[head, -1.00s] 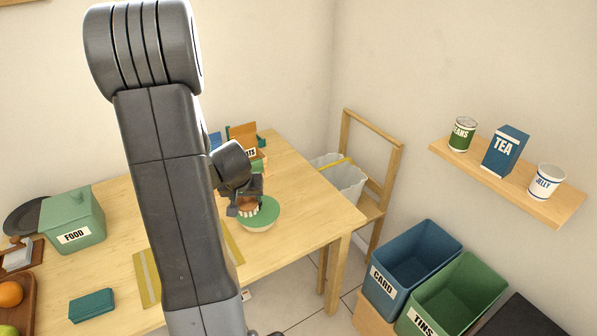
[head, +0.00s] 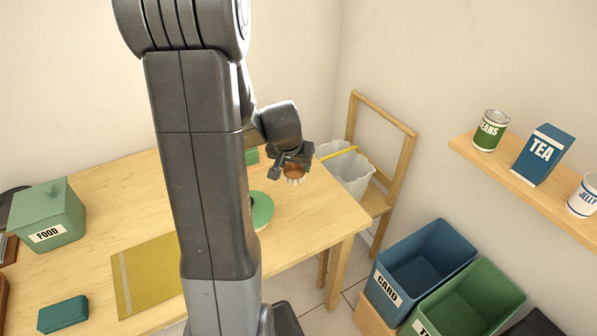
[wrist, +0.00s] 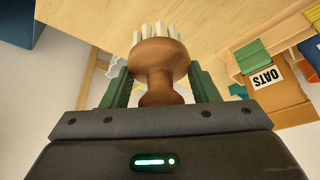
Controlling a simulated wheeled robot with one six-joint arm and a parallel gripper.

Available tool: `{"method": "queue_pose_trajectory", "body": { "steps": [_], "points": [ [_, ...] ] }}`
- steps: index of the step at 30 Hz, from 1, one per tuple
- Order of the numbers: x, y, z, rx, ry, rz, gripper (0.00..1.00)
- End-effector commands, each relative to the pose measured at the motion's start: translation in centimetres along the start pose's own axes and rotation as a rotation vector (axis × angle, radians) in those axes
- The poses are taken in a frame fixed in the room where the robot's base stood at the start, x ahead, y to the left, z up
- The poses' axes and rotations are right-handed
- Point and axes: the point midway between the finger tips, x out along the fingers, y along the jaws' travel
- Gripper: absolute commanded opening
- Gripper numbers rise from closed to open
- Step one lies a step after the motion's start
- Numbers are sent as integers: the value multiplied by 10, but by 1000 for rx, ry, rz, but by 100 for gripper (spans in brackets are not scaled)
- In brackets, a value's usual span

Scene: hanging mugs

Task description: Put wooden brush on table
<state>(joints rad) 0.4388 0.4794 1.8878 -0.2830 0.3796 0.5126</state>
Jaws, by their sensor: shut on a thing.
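The wooden brush (wrist: 160,65) has a round brown head, a narrower handle and white bristles. In the wrist view it sits between the two green fingers of my gripper (wrist: 160,92), which is shut on its handle. In the head view the brush (head: 294,172) hangs under my gripper (head: 290,166), near the right end of the wooden table (head: 325,210). The bristles face away from the gripper. I cannot tell how far the brush is above the tabletop.
A bowl with a green top (head: 262,209) stands left of the brush, partly behind my arm. A yellow mat (head: 145,275), teal block (head: 62,313) and green FOOD box (head: 46,215) are further left. A white bin (head: 347,172) stands beyond the table.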

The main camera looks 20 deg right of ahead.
Motion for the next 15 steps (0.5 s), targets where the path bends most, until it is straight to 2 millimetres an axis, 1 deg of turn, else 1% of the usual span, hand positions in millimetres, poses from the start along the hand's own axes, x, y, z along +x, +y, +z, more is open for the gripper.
{"method": "queue_pose_trajectory", "body": {
  "steps": [1,6,10,15],
  "points": [
    [13,0,6,0,0,0,30],
    [32,0,14,0,0,0,30],
    [39,0,17,-1,0,0,30],
    [40,0,18,-1,0,0,30]
  ]
}}
